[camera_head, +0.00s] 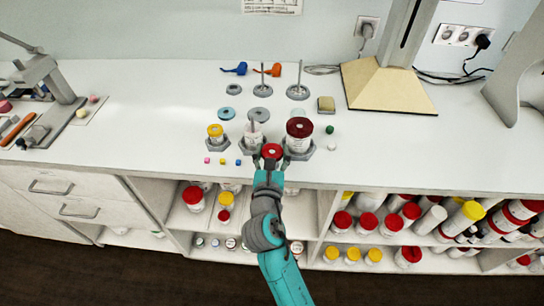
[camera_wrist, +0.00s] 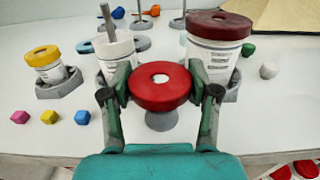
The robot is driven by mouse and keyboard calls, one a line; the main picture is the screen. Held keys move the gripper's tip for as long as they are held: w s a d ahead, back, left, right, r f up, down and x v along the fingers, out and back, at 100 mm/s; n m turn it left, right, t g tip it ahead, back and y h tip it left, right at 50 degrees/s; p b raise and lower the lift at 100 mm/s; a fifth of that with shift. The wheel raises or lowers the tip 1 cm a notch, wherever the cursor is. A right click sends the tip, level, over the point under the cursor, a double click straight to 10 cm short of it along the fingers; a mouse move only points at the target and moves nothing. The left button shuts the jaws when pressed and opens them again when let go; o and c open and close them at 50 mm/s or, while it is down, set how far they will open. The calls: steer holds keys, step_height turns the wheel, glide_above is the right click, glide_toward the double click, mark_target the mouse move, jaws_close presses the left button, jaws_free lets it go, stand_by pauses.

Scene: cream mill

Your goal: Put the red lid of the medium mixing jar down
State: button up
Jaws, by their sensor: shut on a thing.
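My gripper (camera_head: 272,160) is shut on the red lid (camera_head: 272,150), near the front edge of the worktop. In the wrist view the red lid (camera_wrist: 150,97) is a round disc with a white spot on top, between the two fingers. The medium mixing jar (camera_wrist: 118,50) is white and has no lid on. It stands behind and left of the lid in a grey holder, with a grey rod rising from its mouth. The lid appears to be above the worktop; its underside is hidden.
A yellow-lidded small jar (camera_wrist: 45,64) stands left and a dark-red-lidded large jar (camera_wrist: 216,50) right, each in a grey holder. Small coloured cubes (camera_wrist: 50,117) lie at the front left. A white piece (camera_wrist: 268,71) lies right. The worktop (camera_head: 400,160) is clear farther right.

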steer(key=shift+f, duration=1.05)
steer(key=shift+f, duration=0.6)
steer(key=o, duration=1.1)
steer(key=shift+r, duration=0.15)
steer(key=shift+r, duration=0.3)
steer(key=shift+s+r, duration=0.2)
steer(key=s, duration=1.1)
steer(key=shift+s+a, duration=0.2)
steer(key=shift+s, duration=0.1)
